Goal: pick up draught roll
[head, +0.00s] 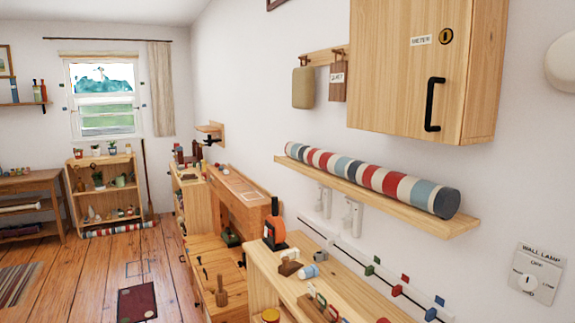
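A long striped roll (372,178) in red, cream, blue and grey lies on a wooden wall shelf (450,229) at the right. Its dark round end faces the near right. A similar striped roll (117,229) lies on the floor in front of the low bookshelf at the far left. I cannot tell from the look alone which one is the draught roll. Neither of my grippers is in view.
A wooden meter cabinet (405,75) with a black handle hangs above the wall shelf. Below stands a wooden bench (262,274) with small items on it. A wall lamp switch (537,274) is at right. Open floor (85,275) lies at left, with a dark red mat (137,303).

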